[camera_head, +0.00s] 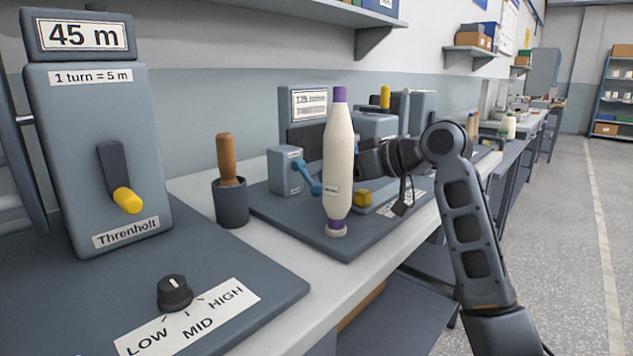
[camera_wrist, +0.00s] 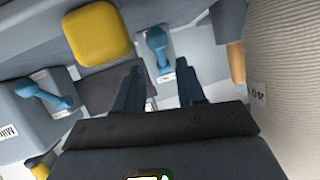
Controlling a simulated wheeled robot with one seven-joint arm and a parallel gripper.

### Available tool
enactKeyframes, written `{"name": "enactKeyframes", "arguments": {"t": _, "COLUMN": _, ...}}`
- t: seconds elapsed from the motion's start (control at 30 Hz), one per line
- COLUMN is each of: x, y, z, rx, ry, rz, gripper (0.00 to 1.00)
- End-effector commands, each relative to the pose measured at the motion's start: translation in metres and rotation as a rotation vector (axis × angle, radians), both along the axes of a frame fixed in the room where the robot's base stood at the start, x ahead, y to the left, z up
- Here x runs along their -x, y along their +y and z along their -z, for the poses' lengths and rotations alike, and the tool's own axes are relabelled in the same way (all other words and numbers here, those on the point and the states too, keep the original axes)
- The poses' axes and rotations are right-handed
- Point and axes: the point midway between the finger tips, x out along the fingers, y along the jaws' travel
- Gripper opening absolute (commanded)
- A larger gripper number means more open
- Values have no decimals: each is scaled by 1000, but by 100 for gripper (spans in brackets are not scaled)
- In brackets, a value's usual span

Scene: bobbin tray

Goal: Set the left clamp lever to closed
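One blue clamp lever (camera_head: 312,178) sits on a small grey box left of the white cone in the head view. In the wrist view, a blue lever (camera_wrist: 158,50) on a grey mount lies ahead, between my fingers in the picture; it appears to be the left clamp's. A second blue lever (camera_wrist: 45,96) is on a labelled grey block at the left of that view. My gripper (camera_wrist: 161,68) is open, its two dark fingers apart with nothing visibly held. In the head view the white cone hides my fingertips. Whether a finger touches the lever cannot be told.
The tall white cone (camera_head: 338,160) with purple ends stands close beside my gripper; it fills the right edge of the wrist view (camera_wrist: 290,80). A wooden handle (camera_head: 227,158) stands in a dark cup. A yellow block (camera_wrist: 98,34) lies near the levers.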

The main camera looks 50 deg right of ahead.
Motion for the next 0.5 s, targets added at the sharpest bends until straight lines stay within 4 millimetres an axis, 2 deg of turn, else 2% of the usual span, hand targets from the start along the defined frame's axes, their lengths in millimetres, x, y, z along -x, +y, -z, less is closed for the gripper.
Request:
{"name": "enactKeyframes", "arguments": {"t": 0.2, "x": -30, "y": 7, "z": 13, "rx": 0, "ry": 2, "rz": -2, "gripper": 39}}
{"name": "enactKeyframes", "arguments": {"t": 0.5, "x": -45, "y": 10, "z": 19, "rx": 0, "ry": 0, "rz": 0, "gripper": 39}}
